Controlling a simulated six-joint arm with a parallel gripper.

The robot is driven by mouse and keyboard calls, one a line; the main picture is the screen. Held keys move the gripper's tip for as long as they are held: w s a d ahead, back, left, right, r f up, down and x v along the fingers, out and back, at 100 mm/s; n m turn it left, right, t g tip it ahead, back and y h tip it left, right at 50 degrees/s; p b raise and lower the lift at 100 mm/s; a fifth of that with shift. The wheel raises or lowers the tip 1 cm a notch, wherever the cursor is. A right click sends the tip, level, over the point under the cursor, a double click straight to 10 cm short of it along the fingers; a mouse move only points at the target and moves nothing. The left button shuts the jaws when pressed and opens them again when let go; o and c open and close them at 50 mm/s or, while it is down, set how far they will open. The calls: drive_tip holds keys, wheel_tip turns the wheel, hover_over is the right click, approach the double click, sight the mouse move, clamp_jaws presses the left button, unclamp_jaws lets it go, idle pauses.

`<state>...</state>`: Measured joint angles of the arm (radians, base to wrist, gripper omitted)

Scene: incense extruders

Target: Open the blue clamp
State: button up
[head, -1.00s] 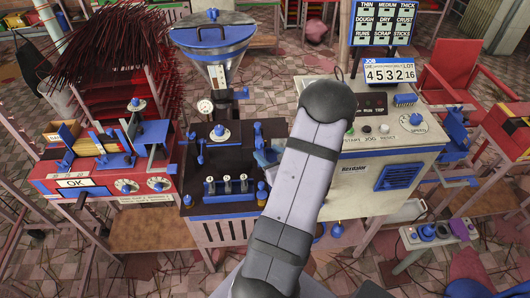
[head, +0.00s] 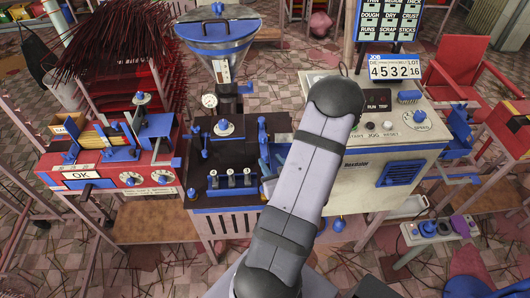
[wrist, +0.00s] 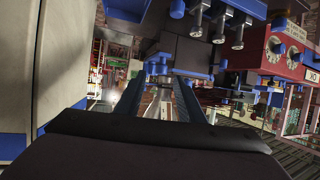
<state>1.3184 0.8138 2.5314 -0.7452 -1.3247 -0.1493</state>
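My gripper (wrist: 158,96) shows in the wrist view with two dark, ribbed fingers spread apart. Nothing is clearly held between them. Blue fittings (wrist: 157,66) are just beyond the fingertips, under a dark machine body; one may be the blue clamp, but its shape and whether it is shut are unclear. In the head view, blue parts (head: 272,157) at the right side of the dark-topped extruder (head: 212,157) are partly hidden by my arm. I cannot tell whether the fingers touch any blue part.
Three silver-topped valves (wrist: 238,28) are close by in the wrist view. A red machine (head: 135,180) with an OK display is at left. A cream control cabinet (head: 370,187) is at right. A blue-rimmed hopper (head: 217,34) stands behind the extruder.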

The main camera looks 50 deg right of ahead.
sight(267, 156)
drive_tip(key=shift+p+x, duration=1.15)
drive_tip(key=shift+x, duration=2.45)
